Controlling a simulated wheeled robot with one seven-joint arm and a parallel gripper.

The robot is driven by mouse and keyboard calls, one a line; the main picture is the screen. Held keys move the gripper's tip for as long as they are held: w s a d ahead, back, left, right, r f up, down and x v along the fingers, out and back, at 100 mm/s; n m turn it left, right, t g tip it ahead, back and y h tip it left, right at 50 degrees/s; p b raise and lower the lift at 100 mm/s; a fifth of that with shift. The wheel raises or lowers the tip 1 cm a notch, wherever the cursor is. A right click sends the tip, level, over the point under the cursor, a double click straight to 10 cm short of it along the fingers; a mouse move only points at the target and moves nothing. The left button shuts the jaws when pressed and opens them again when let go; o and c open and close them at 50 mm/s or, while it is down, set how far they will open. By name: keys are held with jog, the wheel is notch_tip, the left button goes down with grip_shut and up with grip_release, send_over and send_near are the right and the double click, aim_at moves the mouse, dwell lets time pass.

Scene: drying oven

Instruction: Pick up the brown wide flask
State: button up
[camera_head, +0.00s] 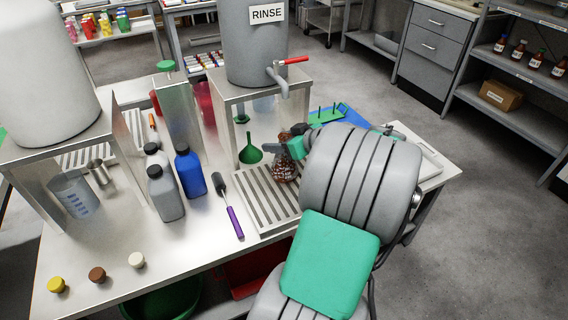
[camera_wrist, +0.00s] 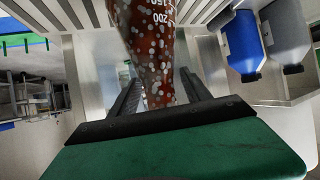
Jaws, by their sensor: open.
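The brown flask (camera_head: 285,172) stands on the slatted drain rack (camera_head: 262,212) below the rinse tank, its upper part partly hidden by my gripper (camera_head: 291,148). In the wrist view the brown flask (camera_wrist: 152,45) has pale speckles and white volume marks. There my gripper (camera_wrist: 160,88) is open, with one dark finger on each side of the flask's narrower part. I cannot tell whether either finger touches the glass.
A green funnel (camera_head: 250,152) is left of the flask. A blue bottle (camera_head: 190,171), grey bottles (camera_head: 166,194) and a purple-handled brush (camera_head: 229,206) stand or lie further left. The grey rinse tank (camera_head: 254,45) with a red-handled tap (camera_head: 288,64) rises behind on a metal stand.

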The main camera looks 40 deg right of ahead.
jog(key=shift+w+f, duration=0.15)
jog(key=shift+w, duration=0.05)
jog(key=shift+a, duration=0.1)
grip_shut()
dwell(0.4)
dwell(0.8)
